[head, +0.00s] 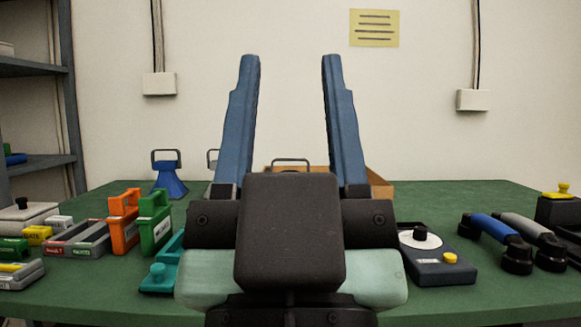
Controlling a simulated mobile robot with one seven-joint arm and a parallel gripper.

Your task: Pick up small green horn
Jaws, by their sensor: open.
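I cannot make out a small green horn; my gripper and arm hide the middle of the table. A blue horn-shaped piece with a dark loop handle (169,178) stands upright at the back left. Another loop handle (212,158) shows beside my left finger, its body hidden. A third dark loop handle (290,162) rises just behind my gripper's body; what it belongs to is hidden. My gripper (291,60) is open and empty, its two blue fingers wide apart and pointing up in the picture, with bare wall between the tips.
Orange (124,222) and green (155,223) handled blocks stand left on the green table (440,195). A teal knobbed piece (158,278) lies near them. A cardboard box (380,185) is behind my gripper. A dial unit (436,262) and handsets (493,228) lie right.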

